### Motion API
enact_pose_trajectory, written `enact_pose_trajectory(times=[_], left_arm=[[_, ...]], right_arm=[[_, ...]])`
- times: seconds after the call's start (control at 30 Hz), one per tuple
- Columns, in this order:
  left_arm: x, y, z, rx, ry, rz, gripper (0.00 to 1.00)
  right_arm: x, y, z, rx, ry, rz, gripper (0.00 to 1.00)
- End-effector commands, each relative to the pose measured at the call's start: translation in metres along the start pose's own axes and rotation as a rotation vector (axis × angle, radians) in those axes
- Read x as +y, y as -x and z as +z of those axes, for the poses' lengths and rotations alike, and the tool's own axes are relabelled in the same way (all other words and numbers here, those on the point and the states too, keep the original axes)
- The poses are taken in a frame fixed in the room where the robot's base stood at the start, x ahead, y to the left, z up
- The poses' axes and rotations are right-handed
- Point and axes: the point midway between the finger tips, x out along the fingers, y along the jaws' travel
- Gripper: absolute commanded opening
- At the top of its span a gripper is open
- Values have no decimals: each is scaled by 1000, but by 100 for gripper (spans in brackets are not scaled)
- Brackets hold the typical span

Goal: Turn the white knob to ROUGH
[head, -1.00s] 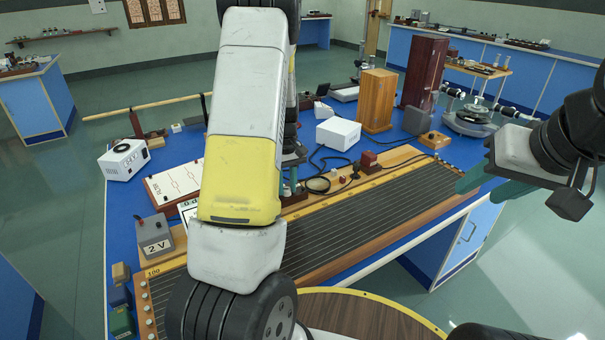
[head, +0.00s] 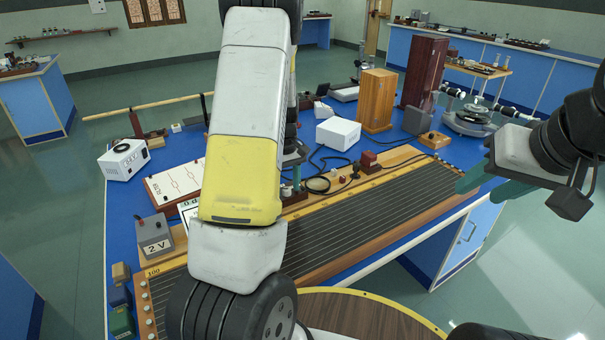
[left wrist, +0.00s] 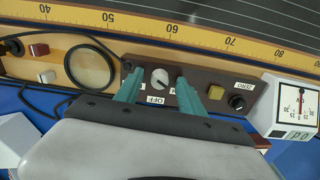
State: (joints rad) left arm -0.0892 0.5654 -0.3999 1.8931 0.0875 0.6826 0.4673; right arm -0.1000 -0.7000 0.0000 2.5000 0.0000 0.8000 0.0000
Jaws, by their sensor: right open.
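The white knob (left wrist: 160,78) sits on a dark brown control box (left wrist: 217,84) in the left wrist view. An OFF label (left wrist: 156,100) is beside it. Other labels are partly covered by my fingers, and I cannot read ROUGH. My left gripper (left wrist: 157,82) is open, with one teal finger on each side of the knob and gaps between them and it. In the head view my left arm hides the knob and most of that gripper. My right gripper (head: 480,186) is open and empty at the right, above the bench's right end.
A yellowish button (left wrist: 216,92) and a black ZERO knob (left wrist: 237,102) are on the same box, near a white meter (left wrist: 296,104). The long wired board (head: 370,205) runs along the bench front.

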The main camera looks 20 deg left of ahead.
Motion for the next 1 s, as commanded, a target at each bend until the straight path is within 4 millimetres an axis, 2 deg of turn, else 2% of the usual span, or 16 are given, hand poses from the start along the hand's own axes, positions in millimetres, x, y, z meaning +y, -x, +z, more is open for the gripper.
enact_pose_trajectory(times=[0.17,0.27,0.5,0.7,1.0], left_arm=[[0,1,0,1,-1,1,47],[1,9,-1,3,-1,3,47],[1,50,-1,4,-1,4,47],[0,73,0,2,-1,1,47],[0,78,0,0,0,0,47]], right_arm=[[0,0,0,0,0,0,43],[0,0,0,0,0,0,43],[0,0,0,0,0,0,43],[0,0,0,0,0,0,43],[0,0,0,0,0,0,43]])
